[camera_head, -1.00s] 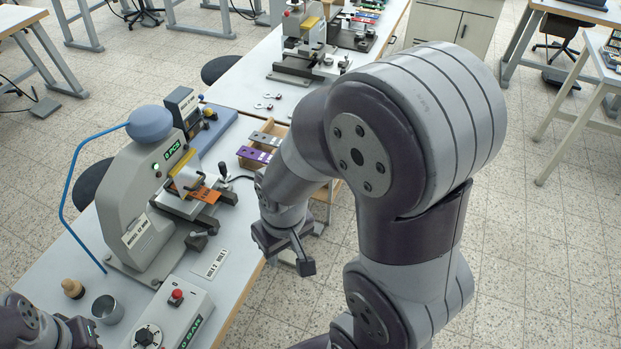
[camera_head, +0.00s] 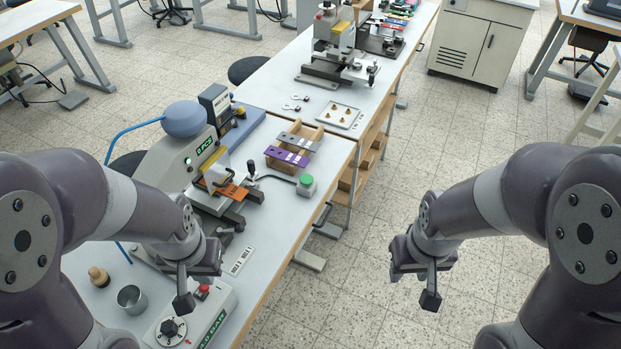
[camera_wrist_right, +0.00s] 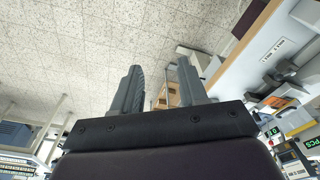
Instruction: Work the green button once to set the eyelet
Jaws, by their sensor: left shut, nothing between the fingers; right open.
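The green button (camera_head: 306,183) has a green top on a pale base and stands near the table's right edge. Beside it is the grey press (camera_head: 195,160) with a lit green display. An orange piece (camera_head: 233,191) lies at the press's front. My left gripper (camera_head: 184,298) is shut and empty, in front of the press and above the control box. My right gripper (camera_head: 428,295) is open and empty over the floor, right of the table and well apart from the button. Its spread fingers also show in the right wrist view (camera_wrist_right: 158,88). No eyelet can be made out.
A wooden rack (camera_head: 293,146) with purple and grey pieces stands behind the button. The floor between my arms is clear.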

